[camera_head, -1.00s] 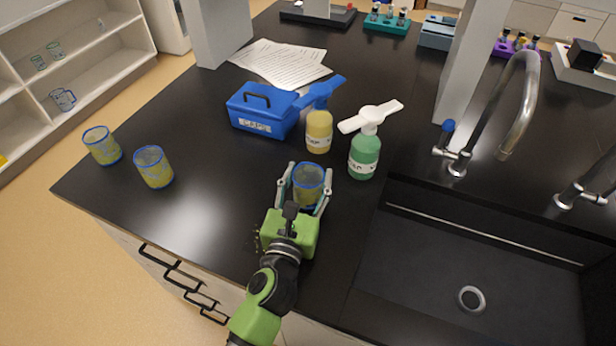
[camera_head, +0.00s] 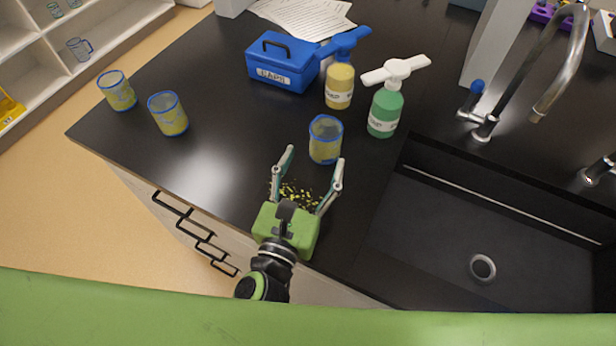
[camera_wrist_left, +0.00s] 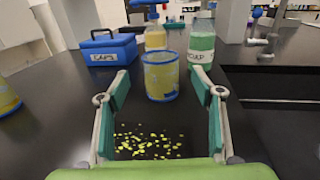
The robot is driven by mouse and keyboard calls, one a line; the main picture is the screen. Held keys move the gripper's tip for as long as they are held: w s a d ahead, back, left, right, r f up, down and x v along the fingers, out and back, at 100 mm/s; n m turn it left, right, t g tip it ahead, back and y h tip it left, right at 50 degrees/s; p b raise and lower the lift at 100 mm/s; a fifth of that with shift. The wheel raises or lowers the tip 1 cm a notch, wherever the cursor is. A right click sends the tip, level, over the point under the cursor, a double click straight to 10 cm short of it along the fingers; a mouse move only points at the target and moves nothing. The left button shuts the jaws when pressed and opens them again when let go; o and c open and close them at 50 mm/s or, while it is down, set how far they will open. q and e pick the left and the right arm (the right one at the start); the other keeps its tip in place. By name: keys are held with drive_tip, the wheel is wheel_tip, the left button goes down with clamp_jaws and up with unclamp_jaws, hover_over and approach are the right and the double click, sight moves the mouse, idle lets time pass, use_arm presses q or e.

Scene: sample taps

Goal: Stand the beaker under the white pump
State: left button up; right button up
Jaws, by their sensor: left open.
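A clear blue-rimmed beaker (camera_head: 325,140) with yellowish contents stands upright on the black bench. The green soap bottle with the white pump (camera_head: 396,70) is behind it to the right. The beaker is apart from the bottle, and I cannot tell whether the spout is above it. My left gripper (camera_head: 313,166) is open and empty, its fingertips just in front of the beaker. In the left wrist view, the beaker (camera_wrist_left: 160,78) is ahead between the open fingers, with the green bottle (camera_wrist_left: 202,45) behind right. My right gripper is not in view.
A yellow bottle with a blue pump (camera_head: 340,85) stands behind the beaker, beside a blue caps box (camera_head: 283,62). Two similar beakers (camera_head: 168,114) (camera_head: 117,91) stand at left. Yellow specks (camera_head: 298,194) lie between my fingers. The sink (camera_head: 480,230) is at right.

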use_arm(q)
drive_tip(key=shift+b+v, duration=0.35)
drive_tip(key=shift+v, duration=1)
drive_tip(key=shift+s, duration=0.1)
